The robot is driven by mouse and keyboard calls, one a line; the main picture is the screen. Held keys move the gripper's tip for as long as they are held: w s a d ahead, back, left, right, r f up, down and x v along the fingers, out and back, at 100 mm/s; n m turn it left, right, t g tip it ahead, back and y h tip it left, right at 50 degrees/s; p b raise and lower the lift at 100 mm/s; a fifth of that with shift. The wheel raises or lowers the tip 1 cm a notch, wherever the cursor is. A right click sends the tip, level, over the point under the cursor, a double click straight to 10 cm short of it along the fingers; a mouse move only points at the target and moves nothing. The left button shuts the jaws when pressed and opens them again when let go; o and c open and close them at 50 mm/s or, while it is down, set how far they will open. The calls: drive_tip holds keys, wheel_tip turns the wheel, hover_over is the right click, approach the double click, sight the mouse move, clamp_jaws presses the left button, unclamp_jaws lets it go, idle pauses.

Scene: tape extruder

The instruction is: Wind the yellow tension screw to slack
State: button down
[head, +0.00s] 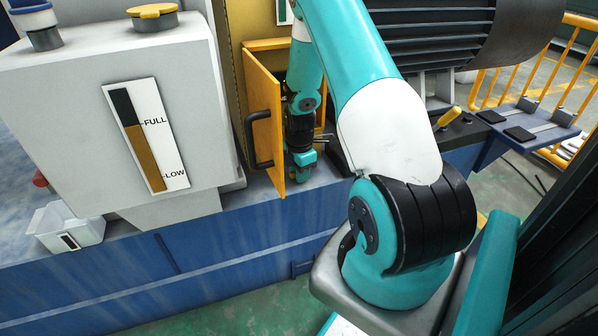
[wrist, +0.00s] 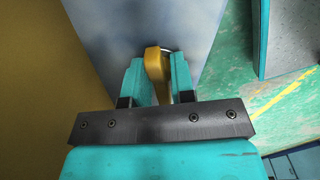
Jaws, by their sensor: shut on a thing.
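In the wrist view the yellow tension screw (wrist: 153,61) shows as a rounded yellow head or tab between the two teal fingers of my gripper (wrist: 158,78). The fingers lie on either side of it and are shut on it. A small pale metal part shows at its far end. In the head view my gripper (head: 301,170) points down just right of an open yellow door (head: 264,124). The screw itself cannot be made out there. How far the screw is wound cannot be told.
The yellow door with a black handle (head: 261,141) stands open close left of my gripper. A grey tank with a FULL/LOW gauge (head: 146,135) stands farther left. A yellow-handled lever (head: 449,117) is to the right. A white bin (head: 70,225) sits at the left.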

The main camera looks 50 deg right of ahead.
drive_tip(key=shift+r+n+p, duration=0.15)
drive_tip(key=shift+n+p, duration=0.35)
drive_tip(key=shift+n, duration=0.3)
drive_tip(key=n, duration=0.3)
drive_tip(key=shift+p, duration=0.4)
drive_tip(key=shift+n, duration=0.4)
drive_tip(key=c, duration=1.4)
unclamp_jaws()
drive_tip(key=shift+n+p, duration=0.4)
drive_tip(key=shift+n, duration=0.2)
drive_tip(key=o, duration=0.3)
drive_tip(key=shift+o, duration=0.2)
drive_tip(key=shift+w, duration=0.1)
